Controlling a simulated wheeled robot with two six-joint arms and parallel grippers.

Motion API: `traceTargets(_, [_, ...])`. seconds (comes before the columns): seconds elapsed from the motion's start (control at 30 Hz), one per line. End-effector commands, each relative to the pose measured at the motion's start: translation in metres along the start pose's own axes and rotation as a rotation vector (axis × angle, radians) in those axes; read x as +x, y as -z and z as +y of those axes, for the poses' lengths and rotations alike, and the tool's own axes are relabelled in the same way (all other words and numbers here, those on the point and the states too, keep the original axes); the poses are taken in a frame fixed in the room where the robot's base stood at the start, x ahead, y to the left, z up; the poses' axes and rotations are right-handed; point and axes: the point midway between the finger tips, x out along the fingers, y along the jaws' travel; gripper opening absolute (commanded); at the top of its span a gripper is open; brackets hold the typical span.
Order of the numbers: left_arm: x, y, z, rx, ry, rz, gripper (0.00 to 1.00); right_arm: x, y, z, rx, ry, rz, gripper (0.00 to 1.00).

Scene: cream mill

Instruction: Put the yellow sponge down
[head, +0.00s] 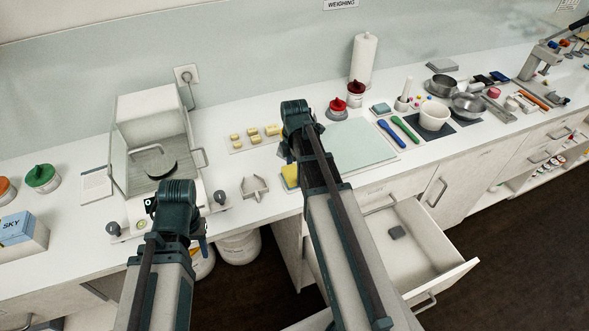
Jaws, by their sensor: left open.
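The yellow sponge (290,177) shows near the counter's front edge, just left of my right forearm, which hides part of it. I cannot tell whether it rests on the counter or is held. My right gripper (289,150) reaches over the counter. Its fingers are mostly hidden by my wrist, so its jaws cannot be read. My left gripper (198,236) is open in front of the balance at the counter's front edge, with its fingers largely hidden behind my wrist.
A glass-sided balance (148,140) stands at the back left. A pale green mat (362,146) lies right of my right arm. A small metal holder (254,188) stands left of the sponge. An open drawer (425,245) juts out below the counter, with a grey block inside.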

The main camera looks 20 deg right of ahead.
Motion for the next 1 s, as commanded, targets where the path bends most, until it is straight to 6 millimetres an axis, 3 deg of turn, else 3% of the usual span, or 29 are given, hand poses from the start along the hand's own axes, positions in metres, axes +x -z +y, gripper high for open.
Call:
traceTargets(0.37, [-0.018, -0.001, -0.002, 0.000, 0.000, 0.000, 0.45, -0.018, 0.000, 0.000, 0.000, 0.000, 0.000, 1.00])
traceTargets(1.0, [-0.110, -0.006, -0.010, -0.003, -0.001, 0.000, 0.45, -0.111, 0.000, 0.000, 0.000, 0.000, 0.000, 1.00])
